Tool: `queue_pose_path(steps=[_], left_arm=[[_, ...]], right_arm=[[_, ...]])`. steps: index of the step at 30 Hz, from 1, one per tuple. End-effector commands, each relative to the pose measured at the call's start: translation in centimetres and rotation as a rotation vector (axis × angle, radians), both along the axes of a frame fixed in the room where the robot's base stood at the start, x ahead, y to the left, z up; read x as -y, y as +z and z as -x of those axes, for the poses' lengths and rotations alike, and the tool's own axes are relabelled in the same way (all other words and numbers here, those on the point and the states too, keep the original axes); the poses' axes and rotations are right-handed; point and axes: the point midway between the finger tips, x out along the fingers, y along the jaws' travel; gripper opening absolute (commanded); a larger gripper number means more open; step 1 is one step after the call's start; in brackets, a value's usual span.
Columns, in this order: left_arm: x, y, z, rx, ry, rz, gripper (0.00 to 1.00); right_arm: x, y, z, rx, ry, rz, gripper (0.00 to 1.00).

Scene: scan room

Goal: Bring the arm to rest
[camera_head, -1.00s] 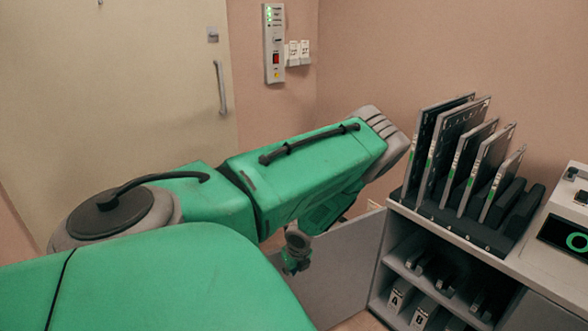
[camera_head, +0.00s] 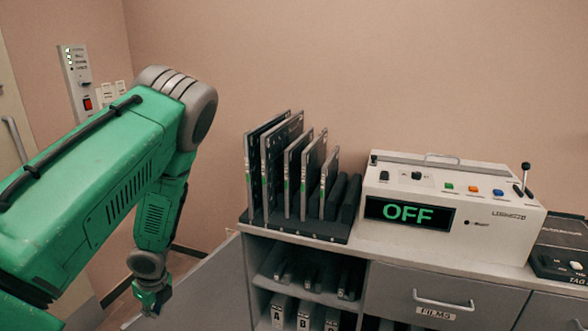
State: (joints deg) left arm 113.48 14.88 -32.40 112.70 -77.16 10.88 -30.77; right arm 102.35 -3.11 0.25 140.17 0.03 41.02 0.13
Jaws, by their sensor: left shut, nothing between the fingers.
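My left arm (camera_head: 95,165), green with grey joints, comes in from the left and bends at a ribbed grey elbow. Its forearm hangs down in front of the wall. My left gripper (camera_head: 153,303) is at the lower end, small in the picture, shut and empty. It points down, to the left of the shelf unit and apart from it. My right gripper is not in view.
A counter unit (camera_head: 385,245) stands right of my arm, with a rack (camera_head: 300,230) of upright plates on top. A white console (camera_head: 470,205) reading OFF and a dark device (camera_head: 562,255) stand farther right. A grey panel (camera_head: 205,290) is near my gripper. A wall control box (camera_head: 80,85) is behind my arm.

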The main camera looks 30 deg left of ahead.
Motion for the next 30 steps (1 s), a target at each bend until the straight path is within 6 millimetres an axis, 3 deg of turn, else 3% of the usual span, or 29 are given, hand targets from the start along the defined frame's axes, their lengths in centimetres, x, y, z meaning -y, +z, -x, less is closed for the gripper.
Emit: queue_pose_path(steps=[4,7,15,21,25,30], left_arm=[[1.3,-0.5,0.0,0.012,0.035,0.021,0.0],[4.5,-1.7,0.2,0.04,0.129,0.072,0.0],[18.9,-5.5,2.3,0.136,0.638,0.257,0.0],[26.7,-6.6,6.1,0.177,1.031,0.286,0.0],[29.3,-6.6,8.6,0.205,1.219,0.258,0.0],[30.6,-6.3,10.6,0.234,1.349,0.219,0.0]], right_arm=[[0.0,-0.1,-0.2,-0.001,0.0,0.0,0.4],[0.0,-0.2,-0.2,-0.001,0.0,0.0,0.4],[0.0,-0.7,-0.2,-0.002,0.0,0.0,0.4],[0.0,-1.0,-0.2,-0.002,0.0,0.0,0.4],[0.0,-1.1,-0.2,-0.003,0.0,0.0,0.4],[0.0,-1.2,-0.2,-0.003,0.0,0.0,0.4]])
